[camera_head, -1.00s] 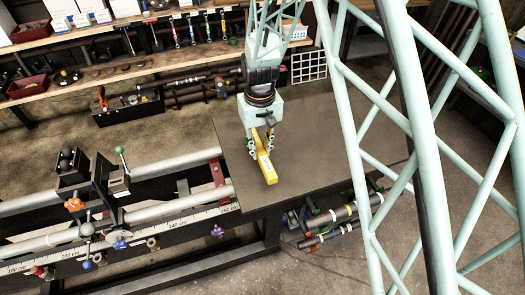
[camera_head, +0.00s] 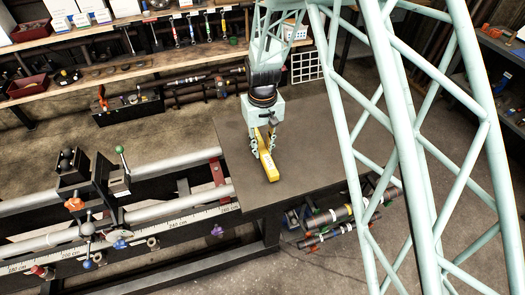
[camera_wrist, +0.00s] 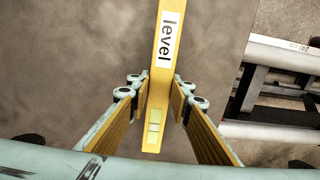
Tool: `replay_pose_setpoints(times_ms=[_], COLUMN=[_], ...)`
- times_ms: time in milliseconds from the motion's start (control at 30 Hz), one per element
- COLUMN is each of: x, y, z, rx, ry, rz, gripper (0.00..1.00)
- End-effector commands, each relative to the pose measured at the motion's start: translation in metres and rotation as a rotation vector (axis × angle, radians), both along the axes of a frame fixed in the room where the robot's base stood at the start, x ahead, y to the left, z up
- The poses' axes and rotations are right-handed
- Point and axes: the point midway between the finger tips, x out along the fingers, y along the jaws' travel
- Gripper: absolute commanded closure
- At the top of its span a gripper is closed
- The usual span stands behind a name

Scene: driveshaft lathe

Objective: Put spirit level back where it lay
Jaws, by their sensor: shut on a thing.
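The spirit level is a long yellow bar (camera_head: 268,167) with a white label, seen over the dark worktable (camera_head: 310,168). My gripper (camera_head: 264,146) points down and is shut on the spirit level near its far part. In the wrist view the level (camera_wrist: 157,105) runs between the two fingers of my gripper (camera_wrist: 160,88), with the word "level" on its label and a vial window near its lower end. I cannot tell whether the level touches the tabletop or hangs just above it.
The lathe bed (camera_head: 150,215) with its scale and clamps stands left of the worktable. Shelves with tools (camera_head: 130,65) line the back. Several rods (camera_head: 335,218) lie low beyond the table's front edge. The tabletop around the level is clear.

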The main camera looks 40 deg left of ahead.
Motion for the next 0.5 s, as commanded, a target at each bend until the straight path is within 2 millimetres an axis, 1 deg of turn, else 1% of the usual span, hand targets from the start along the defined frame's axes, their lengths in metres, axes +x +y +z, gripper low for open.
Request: replay_pose_setpoints(times_ms=[100,167,500], x=[0.0,0.0,0.0], y=[-0.0002,-0.0002,0.0], z=[-0.0088,-0.0112,-0.0123], rx=[-0.001,-0.001,0.0], ry=[0.001,0.001,0.0], rz=[0.0,0.0,0.0], gripper=[0.96,0.96,0.96])
